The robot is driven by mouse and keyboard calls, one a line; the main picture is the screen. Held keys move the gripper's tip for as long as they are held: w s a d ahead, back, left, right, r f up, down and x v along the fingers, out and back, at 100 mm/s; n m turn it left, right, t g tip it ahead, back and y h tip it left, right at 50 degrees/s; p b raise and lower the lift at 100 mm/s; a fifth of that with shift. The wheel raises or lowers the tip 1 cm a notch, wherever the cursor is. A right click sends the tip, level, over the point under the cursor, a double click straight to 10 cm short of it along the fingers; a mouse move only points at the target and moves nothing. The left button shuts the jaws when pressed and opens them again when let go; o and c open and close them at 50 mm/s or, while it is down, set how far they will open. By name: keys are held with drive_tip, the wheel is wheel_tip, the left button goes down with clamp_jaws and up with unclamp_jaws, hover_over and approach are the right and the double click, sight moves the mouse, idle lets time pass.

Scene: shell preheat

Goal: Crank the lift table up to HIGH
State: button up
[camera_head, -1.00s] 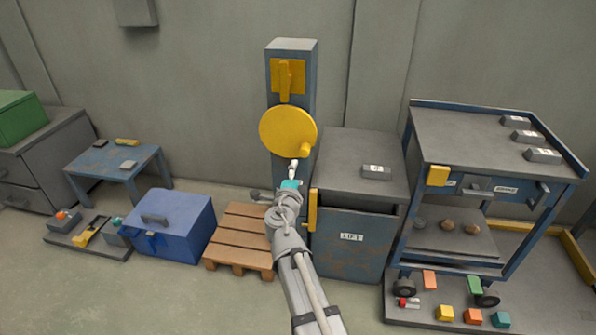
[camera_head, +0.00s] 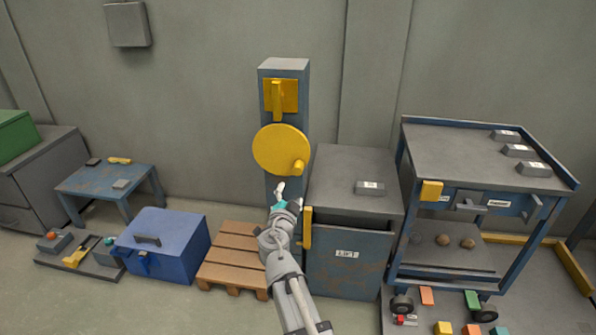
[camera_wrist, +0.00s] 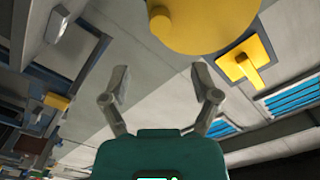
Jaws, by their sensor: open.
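The lift table (camera_head: 350,265) is a grey-blue cabinet labelled LIFT with a flat grey top. Left of it stands a blue-grey post bearing a round yellow crank wheel (camera_head: 278,148) with a short knob (camera_head: 299,167) at its lower right. A yellow lever on a yellow plate (camera_head: 278,96) sits above the wheel. My gripper (camera_head: 280,190) is just below the wheel in the head view, apart from the knob. In the wrist view my gripper (camera_wrist: 160,84) is open and empty, with the wheel (camera_wrist: 205,22) and its knob (camera_wrist: 161,21) beyond the fingertips.
A small grey block (camera_head: 369,187) lies on the lift table's top. A wheeled cart (camera_head: 470,155) stands to the right. A wooden pallet (camera_head: 234,258), blue toolbox (camera_head: 163,243) and small blue table (camera_head: 108,181) are to the left. The wall is close behind the post.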

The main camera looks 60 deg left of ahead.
sight(297, 172)
drive_tip(key=n, duration=0.3)
drive_tip(key=d+n, duration=0.1)
drive_tip(key=n, duration=0.3)
drive_tip(key=s+n, duration=0.1)
drive_tip(key=n, duration=0.3)
drive_tip(key=shift+d, duration=0.15)
drive_tip(key=shift+w, duration=0.15)
drive_tip(key=x, duration=1.3)
drive_tip(key=shift+w+a, duration=0.1)
drive_tip(key=shift+a, duration=0.3)
clamp_jaws()
